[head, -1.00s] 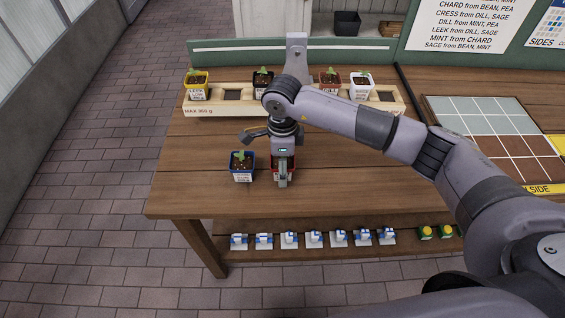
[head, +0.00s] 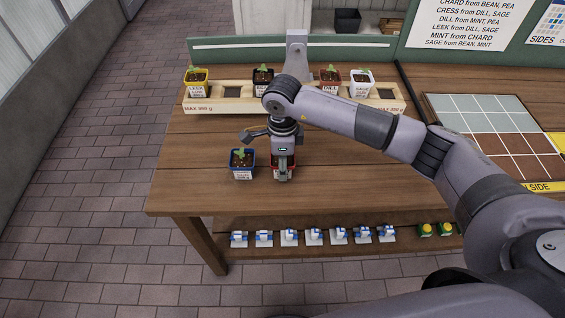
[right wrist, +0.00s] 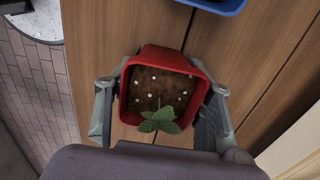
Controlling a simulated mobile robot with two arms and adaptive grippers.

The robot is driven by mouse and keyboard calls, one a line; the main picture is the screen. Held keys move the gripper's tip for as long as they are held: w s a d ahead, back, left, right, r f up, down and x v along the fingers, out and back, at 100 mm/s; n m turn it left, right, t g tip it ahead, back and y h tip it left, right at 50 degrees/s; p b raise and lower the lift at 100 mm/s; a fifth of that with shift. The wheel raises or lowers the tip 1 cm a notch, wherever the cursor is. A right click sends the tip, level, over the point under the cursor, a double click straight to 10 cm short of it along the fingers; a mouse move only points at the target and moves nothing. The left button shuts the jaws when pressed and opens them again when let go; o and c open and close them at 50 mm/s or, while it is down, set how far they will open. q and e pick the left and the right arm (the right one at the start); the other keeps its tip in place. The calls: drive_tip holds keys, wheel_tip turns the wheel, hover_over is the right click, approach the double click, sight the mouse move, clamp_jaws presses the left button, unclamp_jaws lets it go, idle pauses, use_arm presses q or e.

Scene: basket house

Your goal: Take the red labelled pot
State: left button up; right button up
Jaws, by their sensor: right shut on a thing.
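The red pot (right wrist: 165,53) holds dark soil with white specks and a small green seedling (right wrist: 160,121). My right gripper (right wrist: 160,100) is shut on it in the right wrist view, one finger against each side. In the head view the red pot (head: 271,160) is mostly hidden behind my right gripper (head: 282,173), near the table's front. I cannot read its label, and I cannot tell if it touches the table. My left gripper is not in view.
A blue pot (head: 242,164) stands close to the left on the wooden table (head: 345,187). Behind, a wooden rack (head: 220,105) holds a yellow pot (head: 196,79), a black pot (head: 262,81), a dark red pot (head: 329,80) and a white pot (head: 361,84). Table right of my gripper is clear.

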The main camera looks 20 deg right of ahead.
drive_tip(key=c, duration=0.5)
drive_tip(key=shift+r, duration=0.1)
drive_tip(key=shift+c, duration=0.2)
drive_tip(key=shift+r, duration=0.15)
